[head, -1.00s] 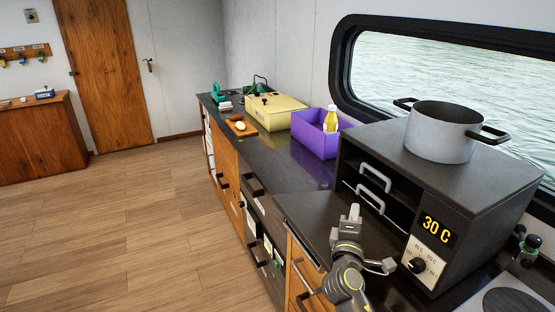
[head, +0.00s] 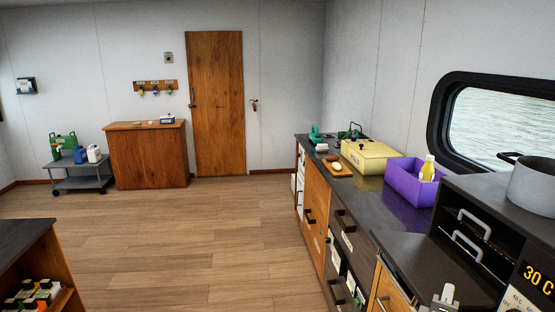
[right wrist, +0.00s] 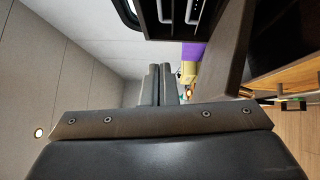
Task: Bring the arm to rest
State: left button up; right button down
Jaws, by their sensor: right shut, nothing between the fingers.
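My right gripper (head: 446,294) shows only by its tip at the bottom edge of the head view, in front of the dark counter (head: 400,252). In the right wrist view its two fingers (right wrist: 160,84) lie side by side, shut with nothing between them. The rest of the right arm is cut off below the head view. My left gripper is not in view.
Right of the gripper stands a dark oven (head: 485,215) with a pot (head: 533,186) on top. A purple bin (head: 408,183) with a yellow bottle (head: 427,168) and a yellow box (head: 368,157) stand further along the counter. The wooden floor (head: 230,240) is clear.

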jog(key=s+d+f+m+g+y, duration=0.1)
jog(key=s+f+m+g+y, duration=0.3)
jog(key=s+f+m+g, duration=0.7)
jog(key=s+a+f+m+y, duration=0.1)
jog(key=s+a+f+y, duration=0.25)
jog(key=s, duration=0.65)
jog(key=s+a+f+y, duration=0.2)
jog(key=s+a+f, duration=0.15)
jog(key=s, duration=0.65)
notch_tip(320, 180, down, 27)
jog(key=d+g+b, duration=0.1)
jog(key=g+b, duration=0.1)
jog(key=b, duration=0.1)
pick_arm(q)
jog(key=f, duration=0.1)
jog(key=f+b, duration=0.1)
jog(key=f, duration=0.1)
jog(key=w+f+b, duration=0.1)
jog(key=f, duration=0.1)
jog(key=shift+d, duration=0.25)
pick_arm(e)
jog(key=s+a+f+g+y, duration=0.1)
jog(key=s+f, duration=1.4)
jog(key=f, duration=0.3)
jog(key=shift+a+f, duration=0.15)
jog(key=shift+f, duration=0.25)
